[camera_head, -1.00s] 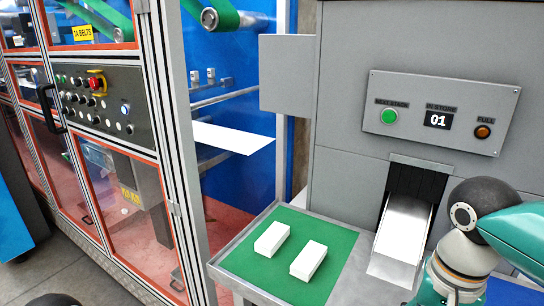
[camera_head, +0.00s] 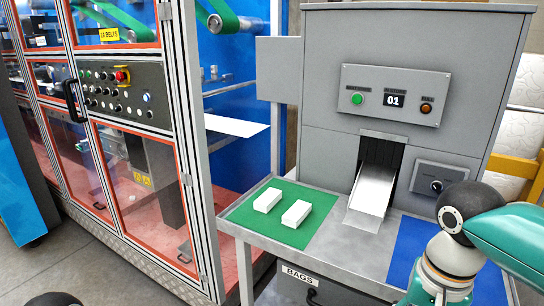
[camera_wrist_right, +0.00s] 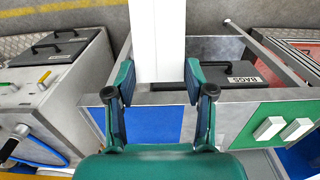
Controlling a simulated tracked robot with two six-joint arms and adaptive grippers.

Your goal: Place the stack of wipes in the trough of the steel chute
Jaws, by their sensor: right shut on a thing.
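A long white stack of wipes (camera_wrist_right: 157,40) is between the fingers of my right gripper (camera_wrist_right: 157,95) in the right wrist view. The gripper is shut on it, and its far end runs out of the top of that frame. In the head view my right arm is at the lower right, with its gripper below the frame. The steel chute (camera_head: 370,196) slopes out of a dark opening in the grey cabinet, its trough bright and seemingly empty. Two other white stacks (camera_head: 267,201) (camera_head: 296,214) lie apart on the green mat (camera_head: 245,212). My left gripper is out of view.
The grey cabinet (camera_head: 320,70) carries a panel (camera_head: 394,95) reading 01 and a small knob panel (camera_head: 440,184). A blue mat (camera_head: 408,245) lies right of the chute. A BAGS drawer (camera_head: 300,274) is below the table. A framed machine (camera_head: 130,120) stands at left.

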